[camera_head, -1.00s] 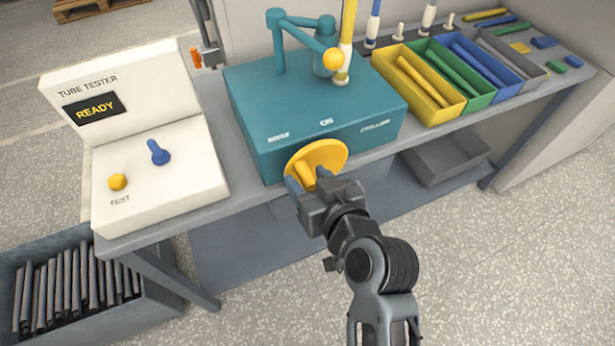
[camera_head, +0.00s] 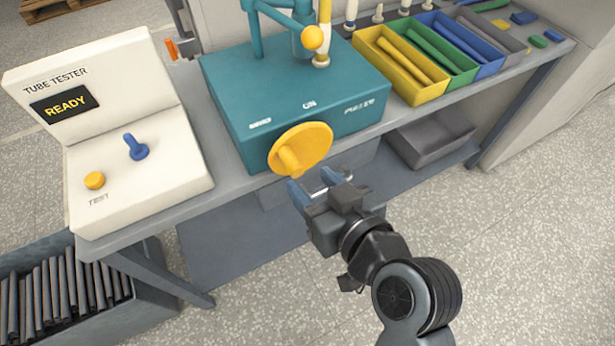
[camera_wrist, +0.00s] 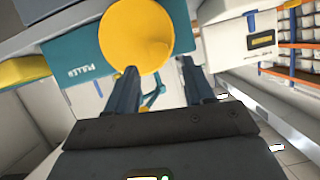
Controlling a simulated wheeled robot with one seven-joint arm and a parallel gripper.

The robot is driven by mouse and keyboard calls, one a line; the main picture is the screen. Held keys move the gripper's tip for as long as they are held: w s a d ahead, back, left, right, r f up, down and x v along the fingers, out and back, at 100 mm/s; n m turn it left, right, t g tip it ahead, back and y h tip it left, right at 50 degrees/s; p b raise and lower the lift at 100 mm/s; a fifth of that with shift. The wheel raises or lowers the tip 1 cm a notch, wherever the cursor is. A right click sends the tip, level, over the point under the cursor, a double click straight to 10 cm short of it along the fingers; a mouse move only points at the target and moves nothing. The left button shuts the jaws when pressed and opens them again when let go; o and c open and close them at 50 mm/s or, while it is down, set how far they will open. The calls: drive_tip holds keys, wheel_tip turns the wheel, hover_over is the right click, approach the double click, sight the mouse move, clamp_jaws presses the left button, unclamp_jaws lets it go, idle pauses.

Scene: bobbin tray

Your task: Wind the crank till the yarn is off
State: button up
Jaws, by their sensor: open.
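The yellow crank (camera_head: 301,148) is a round disc with a stub handle (camera_head: 288,160) on the front of the teal machine (camera_head: 300,90). My gripper (camera_head: 312,181) is open and empty, just below and to the right of the crank, apart from the handle. In the wrist view the crank disc (camera_wrist: 135,35) lies beyond the fingertips, mostly left of the gap between the fingers. A tube wound with yellow yarn (camera_head: 324,20) stands upright on top of the machine, its upper part cut off by the picture edge. A teal arm with a yellow ball (camera_head: 312,38) is beside it.
A white tube tester (camera_head: 130,130) reading READY, with a blue lever and yellow button, is to the left. Yellow, green, blue and grey trays (camera_head: 400,65) stand right. A grey bin of dark tubes (camera_head: 140,310) is on the floor.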

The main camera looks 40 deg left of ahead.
sight(302, 179)
drive_tip(key=f+t+y+b, duration=0.1)
drive_tip(key=b, duration=0.6)
drive_tip(key=f+t+y+b, duration=0.1)
drive_tip(key=y+b, duration=0.1)
drive_tip(key=b, duration=0.4)
drive_tip(key=shift+s+f+y+b, duration=0.2)
drive_tip(key=shift+f+y+b, duration=0.1)
drive_tip(key=shift+b, duration=0.05)
drive_tip(key=shift+p+x, duration=0.45)
drive_tip(key=shift+x, duration=3)
drive_tip(key=shift+c, duration=0.5)
clamp_jaws()
